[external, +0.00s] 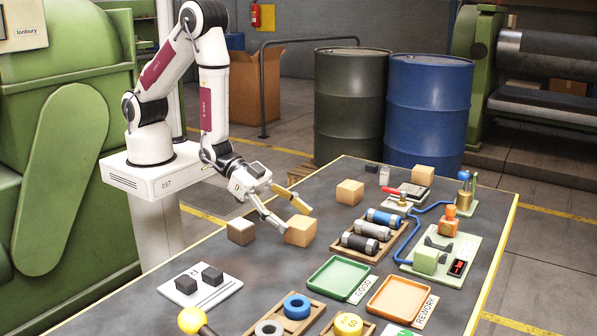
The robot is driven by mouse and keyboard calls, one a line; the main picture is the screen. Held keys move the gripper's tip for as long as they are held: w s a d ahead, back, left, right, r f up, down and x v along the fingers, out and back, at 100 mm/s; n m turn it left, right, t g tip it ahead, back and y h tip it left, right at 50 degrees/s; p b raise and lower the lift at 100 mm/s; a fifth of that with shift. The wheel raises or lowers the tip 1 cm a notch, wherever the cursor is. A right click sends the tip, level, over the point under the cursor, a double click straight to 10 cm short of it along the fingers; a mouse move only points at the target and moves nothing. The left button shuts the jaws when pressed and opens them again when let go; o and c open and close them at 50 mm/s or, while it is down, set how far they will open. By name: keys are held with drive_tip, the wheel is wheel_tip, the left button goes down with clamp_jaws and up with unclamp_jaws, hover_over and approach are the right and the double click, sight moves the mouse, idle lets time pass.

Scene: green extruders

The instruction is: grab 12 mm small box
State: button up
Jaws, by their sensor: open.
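Several small tan boxes stand on the dark table; no size mark is readable, so I cannot tell which is the 12 mm one. One tan box (301,232) is directly by my gripper (296,219). My gripper is open, its two fingers spread and pointing down towards this box, one near its left side and one above its back edge. Contact cannot be told. A second box (241,232), with a pale top, stands just left of the gripper. Another tan box (350,192) is further back, and one more (422,175) is at the far right.
A wooden tray with dark, grey and blue cylinders (366,236) lies right of the gripper. Green (312,283) and orange (377,306) trays are in front. A white plate with dark blocks (200,290) is at the left. Table surface around the near boxes is clear.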

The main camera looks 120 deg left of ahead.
sight(311, 230)
idle(0.3)
drive_tip(key=shift+x, duration=1.25)
drive_tip(key=shift+w, duration=0.1)
drive_tip(key=shift+x, duration=2.55)
drive_tip(key=shift+a+r, duration=0.1)
drive_tip(key=c, duration=1.3)
